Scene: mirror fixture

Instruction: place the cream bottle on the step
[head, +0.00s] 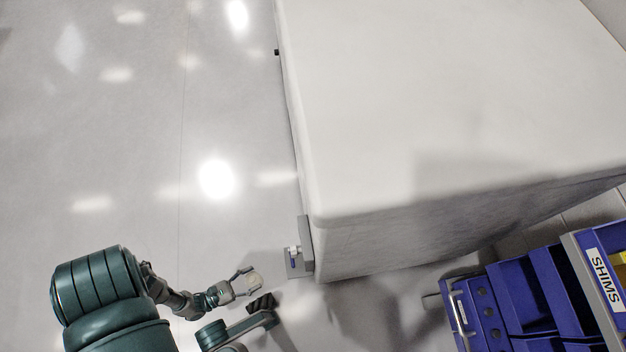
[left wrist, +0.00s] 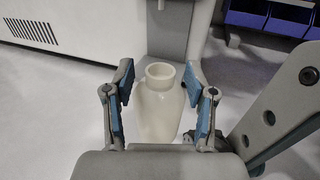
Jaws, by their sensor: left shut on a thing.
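My left gripper (head: 244,284) is shut on the cream bottle (head: 255,283), low in the head view. In the left wrist view, the cream bottle (left wrist: 158,110) stands between the blue-padded fingers of the left gripper (left wrist: 160,98), its round open mouth towards the camera. The likely step is a small grey ledge (head: 304,269) at the near left corner of the large white block. It lies up and right of the bottle, with a visible gap between them in the head view. My right gripper is not in view.
The large white block (head: 440,100) fills the upper right. A blue bin rack (head: 530,290) labelled SHIMS stands at lower right; blue bins (left wrist: 275,18) also show in the left wrist view. The pale floor (head: 130,150) to the left is clear, with bright reflections.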

